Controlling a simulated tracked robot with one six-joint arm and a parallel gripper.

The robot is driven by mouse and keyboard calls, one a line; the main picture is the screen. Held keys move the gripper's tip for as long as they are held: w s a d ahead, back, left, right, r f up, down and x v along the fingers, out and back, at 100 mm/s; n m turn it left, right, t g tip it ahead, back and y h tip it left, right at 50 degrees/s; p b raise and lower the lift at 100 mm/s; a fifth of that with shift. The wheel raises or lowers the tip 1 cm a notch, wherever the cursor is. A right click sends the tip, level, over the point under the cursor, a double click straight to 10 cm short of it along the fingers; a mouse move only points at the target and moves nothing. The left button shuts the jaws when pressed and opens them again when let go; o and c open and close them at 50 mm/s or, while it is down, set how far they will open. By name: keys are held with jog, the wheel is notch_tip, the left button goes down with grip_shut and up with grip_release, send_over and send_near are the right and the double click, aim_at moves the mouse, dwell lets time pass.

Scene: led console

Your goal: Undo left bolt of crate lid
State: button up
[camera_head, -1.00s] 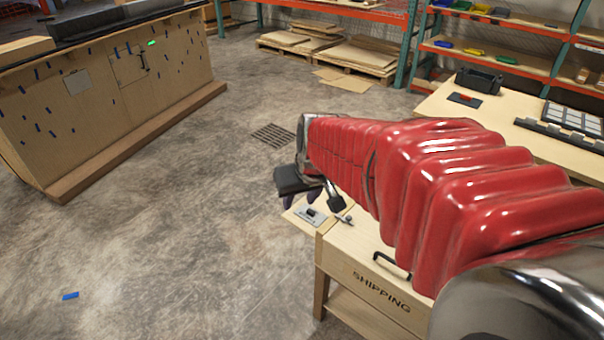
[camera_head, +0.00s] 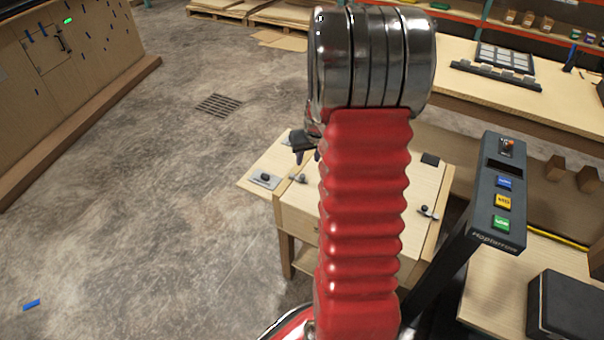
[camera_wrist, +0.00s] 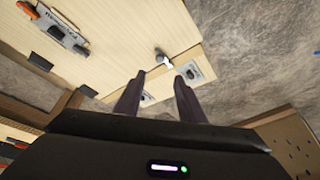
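The wooden crate (camera_head: 292,215) stands below my arm, its pale lid partly hidden by the red sleeve. A small metal bolt with a round knob (camera_head: 300,178) sits near the lid's left edge; it also shows in the wrist view (camera_wrist: 163,59). A similar bolt (camera_head: 427,211) is on the right side. A grey plate with a dark knob (camera_head: 265,180) lies just left of the left bolt, and in the wrist view (camera_wrist: 190,72). My gripper (camera_wrist: 158,97) is open, with nothing clearly held, above the crate's left end. In the head view its dark fingers (camera_head: 303,153) are mostly hidden.
A black console (camera_head: 497,190) with blue, yellow and green buttons stands right of the crate. A workbench (camera_head: 470,85) with a tray is behind. A wooden cabinet (camera_head: 70,85) is at far left.

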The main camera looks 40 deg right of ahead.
aim_at(303, 176)
jog(key=shift+f, duration=0.15)
jog(key=shift+x, duration=6.85)
jog(key=shift+c, duration=0.5)
jog(key=shift+d, duration=0.1)
grip_shut()
